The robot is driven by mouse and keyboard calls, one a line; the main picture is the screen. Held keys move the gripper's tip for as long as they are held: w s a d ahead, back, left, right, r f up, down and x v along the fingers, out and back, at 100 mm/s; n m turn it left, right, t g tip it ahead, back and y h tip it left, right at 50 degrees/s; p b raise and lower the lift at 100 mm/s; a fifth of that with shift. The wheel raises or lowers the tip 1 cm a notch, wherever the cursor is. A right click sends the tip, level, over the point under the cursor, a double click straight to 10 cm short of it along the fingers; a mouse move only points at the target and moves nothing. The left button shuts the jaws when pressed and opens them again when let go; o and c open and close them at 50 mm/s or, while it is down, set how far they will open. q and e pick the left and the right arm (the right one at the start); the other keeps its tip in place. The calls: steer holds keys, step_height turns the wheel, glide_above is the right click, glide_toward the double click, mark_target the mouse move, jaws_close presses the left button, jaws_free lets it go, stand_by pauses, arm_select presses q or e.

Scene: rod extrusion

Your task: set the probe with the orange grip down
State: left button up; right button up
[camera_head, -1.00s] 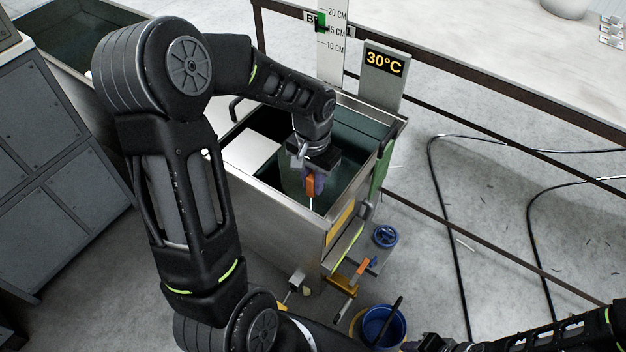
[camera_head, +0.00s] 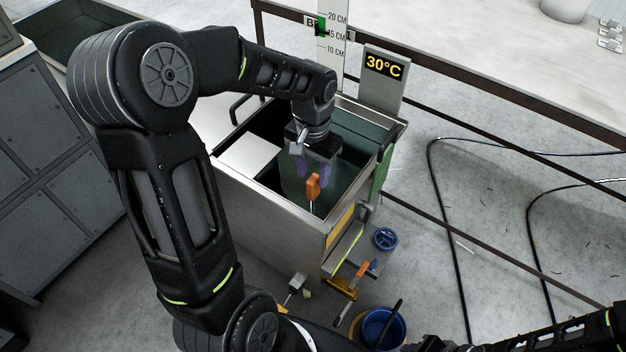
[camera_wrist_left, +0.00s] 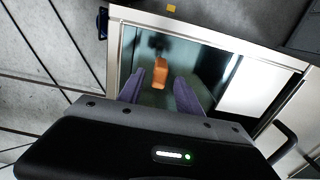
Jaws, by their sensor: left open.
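The probe with the orange grip (camera_head: 313,187) stands roughly upright at the water tank (camera_head: 270,205), near its front edge. Its thin shaft runs down from the grip; its lower end is hard to make out. My left gripper (camera_head: 314,170) is open above and behind the grip, its purple fingers spread and empty. In the left wrist view the orange grip (camera_wrist_left: 160,72) shows beyond the gap between the two fingers (camera_wrist_left: 161,90), clear of both. My right arm comes in at the bottom right; its gripper (camera_head: 430,343) is partly cut off and its jaws are unclear.
A gauge board and a 30°C display (camera_head: 384,66) stand behind the tank. A blue bucket (camera_head: 383,328), a blue round item (camera_head: 385,239) and an orange-handled tool (camera_head: 363,268) are in front and to the right. Black cables lie on the floor at right.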

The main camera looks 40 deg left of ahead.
arm_select(q)
step_height(320, 180, up, 7)
steer(key=shift+r, duration=0.15)
stand_by(0.7)
